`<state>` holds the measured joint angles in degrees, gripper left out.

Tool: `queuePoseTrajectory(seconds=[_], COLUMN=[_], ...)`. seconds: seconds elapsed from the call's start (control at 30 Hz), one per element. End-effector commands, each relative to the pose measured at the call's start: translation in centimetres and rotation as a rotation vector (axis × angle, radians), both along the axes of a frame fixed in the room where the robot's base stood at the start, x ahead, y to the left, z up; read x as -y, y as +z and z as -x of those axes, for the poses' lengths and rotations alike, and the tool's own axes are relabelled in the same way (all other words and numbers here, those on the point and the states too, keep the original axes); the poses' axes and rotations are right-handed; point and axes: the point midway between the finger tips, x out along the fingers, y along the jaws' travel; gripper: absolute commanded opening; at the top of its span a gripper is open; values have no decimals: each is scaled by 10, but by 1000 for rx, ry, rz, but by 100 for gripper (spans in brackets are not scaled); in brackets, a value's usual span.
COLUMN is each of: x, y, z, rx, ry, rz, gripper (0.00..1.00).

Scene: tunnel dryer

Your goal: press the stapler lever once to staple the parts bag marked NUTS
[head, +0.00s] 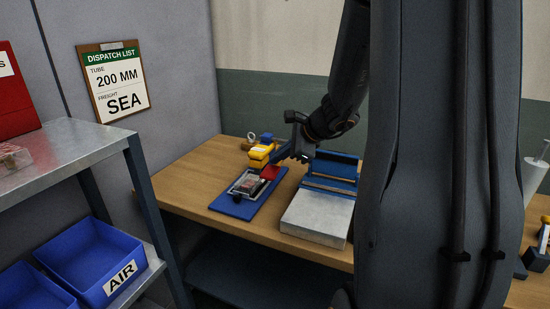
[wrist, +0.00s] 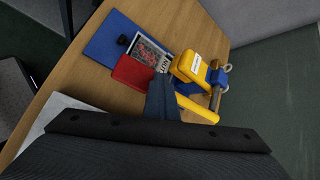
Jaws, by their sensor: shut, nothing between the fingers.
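The yellow stapler (head: 261,152) stands on the wooden table, at the far end of a blue board; it also shows in the wrist view (wrist: 187,65). A yellow bar (wrist: 199,109), seemingly its lever, shows beside my gripper. A clear bag of small parts (wrist: 148,52) lies on the blue board (head: 234,207), with a red piece (wrist: 130,72) at its stapler end.
A white and blue device (head: 317,215) stands right of the board. A metal shelf (head: 70,150) with blue bins, one marked AIR (head: 100,262), is at the left. A dispatch list (head: 114,82) hangs on the wall. The table's front left is bare.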

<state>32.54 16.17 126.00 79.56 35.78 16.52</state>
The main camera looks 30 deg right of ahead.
Motion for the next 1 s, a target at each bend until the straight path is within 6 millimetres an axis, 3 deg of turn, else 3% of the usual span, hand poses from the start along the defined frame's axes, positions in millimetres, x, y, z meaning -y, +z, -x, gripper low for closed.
queuePoseTrajectory(seconds=[0.6,1.0], x=[-2,0], y=[33,36], z=[1,0], rx=[-3,0], ry=[4,2], rz=[-2,0], gripper=[0,0])
